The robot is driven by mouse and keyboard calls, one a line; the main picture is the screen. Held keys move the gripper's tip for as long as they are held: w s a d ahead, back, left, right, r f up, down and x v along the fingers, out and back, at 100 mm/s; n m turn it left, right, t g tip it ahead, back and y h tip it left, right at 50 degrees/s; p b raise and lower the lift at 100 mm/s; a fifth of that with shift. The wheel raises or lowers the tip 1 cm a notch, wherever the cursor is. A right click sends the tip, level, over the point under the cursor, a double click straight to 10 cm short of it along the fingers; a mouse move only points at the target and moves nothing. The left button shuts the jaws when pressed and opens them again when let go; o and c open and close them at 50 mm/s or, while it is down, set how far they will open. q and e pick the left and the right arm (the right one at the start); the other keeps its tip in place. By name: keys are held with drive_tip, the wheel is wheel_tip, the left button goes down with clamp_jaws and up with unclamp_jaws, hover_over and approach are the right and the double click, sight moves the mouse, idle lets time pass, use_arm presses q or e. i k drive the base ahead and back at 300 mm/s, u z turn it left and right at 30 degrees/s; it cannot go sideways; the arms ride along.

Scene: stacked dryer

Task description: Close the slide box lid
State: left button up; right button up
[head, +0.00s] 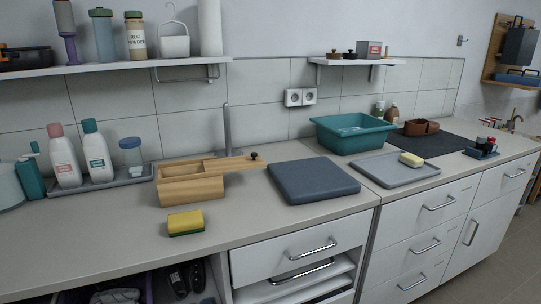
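The wooden slide box (191,190) stands on the left counter, in front of the tiled wall. A black knob (254,156) sits at the lid's right end. The left part of the box top is uncovered, and its inside shows partly. Neither of my grippers is in the head view.
A yellow-green sponge (186,222) lies in front of the box. A dark blue-grey flat pad (313,180) lies to its right, near the knob. A grey post (227,128) stands behind. Bottles on a tray (120,180) stand left.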

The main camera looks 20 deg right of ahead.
sight(254, 161)
drive_tip(key=z, duration=0.5)
drive_tip(key=i, duration=1.2)
drive_tip(key=u, duration=0.6)
drive_tip(key=k, duration=0.75)
drive_tip(key=u, duration=0.35)
